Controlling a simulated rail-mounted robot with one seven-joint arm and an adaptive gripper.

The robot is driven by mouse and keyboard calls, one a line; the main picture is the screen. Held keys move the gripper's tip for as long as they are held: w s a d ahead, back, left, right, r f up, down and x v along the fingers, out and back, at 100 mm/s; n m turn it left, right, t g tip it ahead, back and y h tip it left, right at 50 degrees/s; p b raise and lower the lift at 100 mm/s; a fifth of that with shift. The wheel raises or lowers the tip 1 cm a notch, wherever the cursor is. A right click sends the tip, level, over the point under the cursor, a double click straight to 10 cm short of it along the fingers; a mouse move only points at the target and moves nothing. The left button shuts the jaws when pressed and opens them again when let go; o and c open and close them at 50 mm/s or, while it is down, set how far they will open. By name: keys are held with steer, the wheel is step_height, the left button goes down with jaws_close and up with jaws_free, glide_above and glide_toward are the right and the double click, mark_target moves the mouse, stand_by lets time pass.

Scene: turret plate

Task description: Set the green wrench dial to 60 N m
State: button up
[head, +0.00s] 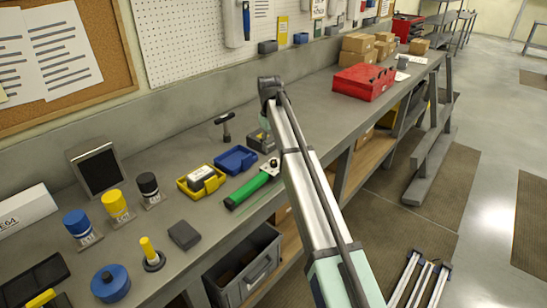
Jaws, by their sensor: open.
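The green wrench (248,191) lies on the grey workbench in the middle of the head view. Its green handle points down to the left, and its metal end lies at the upper right, close beside my arm in the picture. The dial and its numbers are too small to read. My arm rises from the lower right and bends at a dark joint above the bench. A short pale green part shows below that joint. I cannot make out my gripper; the arm seems to hide it.
A blue tray (236,159) and a yellow tray (201,181) with a grey item lie behind and left of the wrench. A hammer (226,127) stands farther back. A dark block (184,236) lies at left front. A red box (363,82) stands far right.

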mark_target(274, 161)
step_height(274, 161, down, 8)
steer(key=shift+w+d+r+p, duration=0.15)
steer(key=shift+r+p, duration=0.1)
steer(key=shift+p, duration=0.6)
jaws_close()
